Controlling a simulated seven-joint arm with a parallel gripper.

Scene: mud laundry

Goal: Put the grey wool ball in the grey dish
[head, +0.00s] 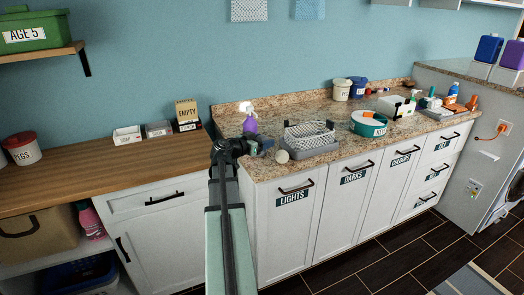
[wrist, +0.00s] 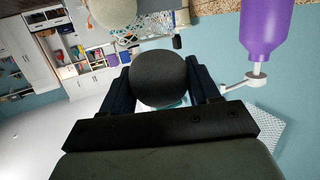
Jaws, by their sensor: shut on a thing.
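My gripper (wrist: 160,85) is shut on a dark grey ball (wrist: 158,78), held between its two fingers in the wrist view. In the head view my gripper (head: 257,147) is over the left part of the granite counter, in front of the purple bottle; the ball is hard to make out there. A pale cream ball (head: 282,157) rests on the counter just right of the gripper. A low grey piece (head: 314,153) sits at the front of the white basket, right of the cream ball; I cannot tell whether it is the grey dish.
The white patterned basket (head: 301,137) stands right of the gripper. The purple spray bottle (head: 250,124) is close behind it and looms large in the wrist view (wrist: 265,25). A teal-and-white tub (head: 369,125) stands further right. The wooden counter (head: 90,165) at left is largely clear.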

